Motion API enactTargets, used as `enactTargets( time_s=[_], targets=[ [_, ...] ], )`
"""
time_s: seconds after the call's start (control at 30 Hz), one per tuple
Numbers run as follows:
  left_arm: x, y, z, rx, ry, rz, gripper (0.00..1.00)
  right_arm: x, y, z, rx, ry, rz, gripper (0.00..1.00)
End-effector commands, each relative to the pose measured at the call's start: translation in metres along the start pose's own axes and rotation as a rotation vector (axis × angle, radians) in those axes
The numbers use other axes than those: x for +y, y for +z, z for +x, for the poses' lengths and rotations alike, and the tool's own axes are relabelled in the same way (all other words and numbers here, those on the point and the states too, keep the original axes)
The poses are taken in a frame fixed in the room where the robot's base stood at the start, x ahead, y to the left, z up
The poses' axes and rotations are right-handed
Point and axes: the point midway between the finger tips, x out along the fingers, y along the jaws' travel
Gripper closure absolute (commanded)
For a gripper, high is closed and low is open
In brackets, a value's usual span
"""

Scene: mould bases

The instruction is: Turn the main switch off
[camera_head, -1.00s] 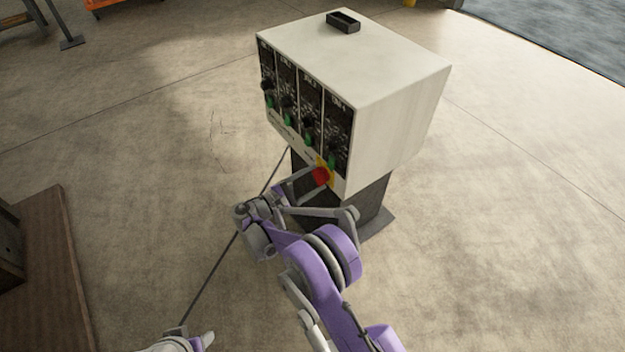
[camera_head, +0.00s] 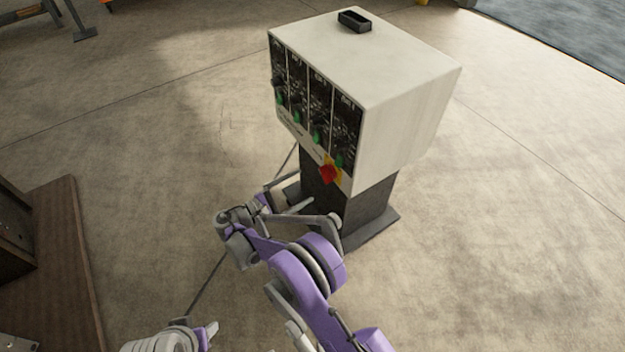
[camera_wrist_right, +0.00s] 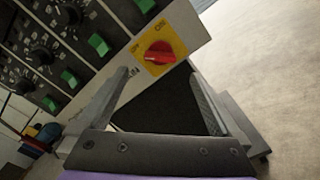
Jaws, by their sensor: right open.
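The main switch is a red rotary knob (camera_head: 328,174) on a yellow plate at the lower front corner of a pale control box (camera_head: 410,105). In the right wrist view, the knob (camera_wrist_right: 159,54) has its grip bar lying roughly level. The ON label is above it and the OFF label is to its upper left. I cannot tell for sure which label it points at. My right gripper (camera_head: 297,196) is open and empty, below and left of the knob, apart from it. Its two fingers (camera_wrist_right: 161,85) show below the switch plate. My left gripper (camera_head: 200,337) shows partly at the bottom edge.
The box stands on a dark pedestal (camera_head: 368,210). Its front has black panels with dials and green switches (camera_wrist_right: 99,45). A small black tray (camera_head: 354,21) lies on top. A brown wooden surface (camera_head: 68,270) is at left. The floor to the right is clear.

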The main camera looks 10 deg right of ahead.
Motion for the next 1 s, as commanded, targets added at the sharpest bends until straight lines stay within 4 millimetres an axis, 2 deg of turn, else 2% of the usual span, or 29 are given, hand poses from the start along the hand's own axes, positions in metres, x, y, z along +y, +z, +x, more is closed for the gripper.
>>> enactTargets(
  time_s=[0.1, 0.3, 1.0],
  targets=[
    [0.0, -0.001, -0.003, 0.001, 0.0, 0.0, 0.5, 0.001, 0.0, -0.019, 0.001, 0.001, 0.0, 0.0],
    [0.0, -0.001, -0.005, 0.001, 0.0, 0.0, 0.5, 0.0, 0.0, -0.032, -0.001, -0.001, 0.0, 0.0],
    [0.0, -0.001, -0.004, 0.001, 0.0, 0.0, 0.5, 0.0, 0.0, -0.032, 0.0, 0.0, 0.0, 0.0]
  ],
)
